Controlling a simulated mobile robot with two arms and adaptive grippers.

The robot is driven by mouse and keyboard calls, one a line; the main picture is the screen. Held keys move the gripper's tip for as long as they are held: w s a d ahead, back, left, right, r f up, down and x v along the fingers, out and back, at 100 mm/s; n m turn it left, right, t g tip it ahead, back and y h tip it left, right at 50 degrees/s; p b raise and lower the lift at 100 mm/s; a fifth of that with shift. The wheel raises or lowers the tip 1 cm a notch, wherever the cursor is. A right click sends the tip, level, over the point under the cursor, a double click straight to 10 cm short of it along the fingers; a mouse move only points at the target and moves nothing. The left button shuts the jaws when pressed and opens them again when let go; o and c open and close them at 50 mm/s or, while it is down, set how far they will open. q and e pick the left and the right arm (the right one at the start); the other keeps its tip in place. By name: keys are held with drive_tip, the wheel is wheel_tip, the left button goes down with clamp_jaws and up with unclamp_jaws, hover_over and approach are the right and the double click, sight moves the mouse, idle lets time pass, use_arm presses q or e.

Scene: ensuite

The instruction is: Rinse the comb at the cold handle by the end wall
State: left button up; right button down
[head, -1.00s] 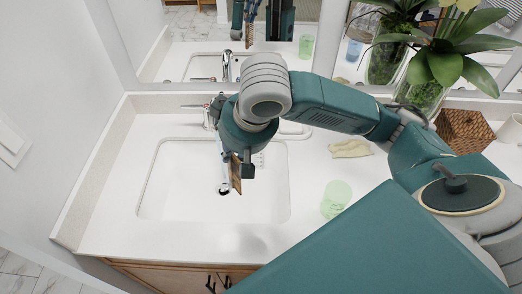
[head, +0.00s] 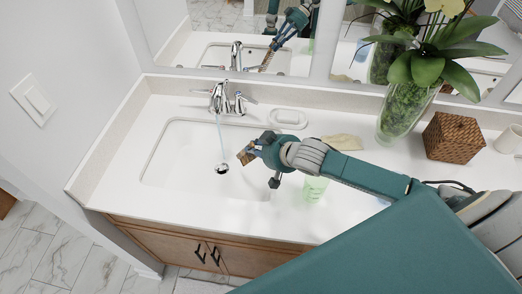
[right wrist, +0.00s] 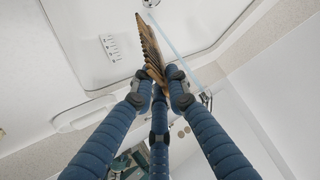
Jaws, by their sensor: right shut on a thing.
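My right gripper (head: 262,146) is shut on the brown comb (head: 245,157) and holds it over the right part of the sink basin (head: 160,170). In the right wrist view the fingers (right wrist: 160,88) grip the comb (right wrist: 149,46), with its teeth showing along one side. The chrome faucet (head: 219,98) stands behind the basin, with the handle by the end wall (head: 201,91) on its left and another handle (head: 243,99) on its right. A thin water stream (head: 220,138) runs from the spout toward the drain (head: 222,169). The comb is to the right of the stream, apart from it. My left gripper is out of view.
A plant vase (head: 402,112) and a woven box (head: 452,137) stand farther right. The end wall (head: 75,65) closes the left side.

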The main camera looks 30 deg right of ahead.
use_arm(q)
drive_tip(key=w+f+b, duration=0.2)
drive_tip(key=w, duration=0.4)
use_arm(e)
drive_tip(key=shift+w+a+f, duration=0.2)
drive_tip(key=shift+w+f, duration=0.05)
drive_tip(key=shift+w, duration=0.4)
drive_tip(key=shift+w+a+f, duration=0.2)
drive_tip(key=shift+w, duration=0.4)
drive_tip(key=shift+w+a, duration=0.1)
drive_tip(key=shift+w, duration=0.25)
drive_tip(key=w, duration=0.1)
drive_tip(key=w+b, duration=0.1)
drive_tip(key=w+a+b, duration=0.1)
drive_tip(key=shift+f, duration=0.35)
use_arm(q)
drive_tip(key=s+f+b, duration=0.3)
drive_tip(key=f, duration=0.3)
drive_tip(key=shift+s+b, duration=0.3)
drive_tip(key=shift+b, duration=0.1)
use_arm(e)
drive_tip(key=w+a+f, duration=0.1)
drive_tip(key=w+a, duration=0.1)
drive_tip(key=w, duration=0.5)
drive_tip(key=shift+a, duration=0.2)
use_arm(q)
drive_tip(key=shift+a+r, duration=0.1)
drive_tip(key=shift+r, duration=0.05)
use_arm(e)
drive_tip(key=shift+d, duration=0.25)
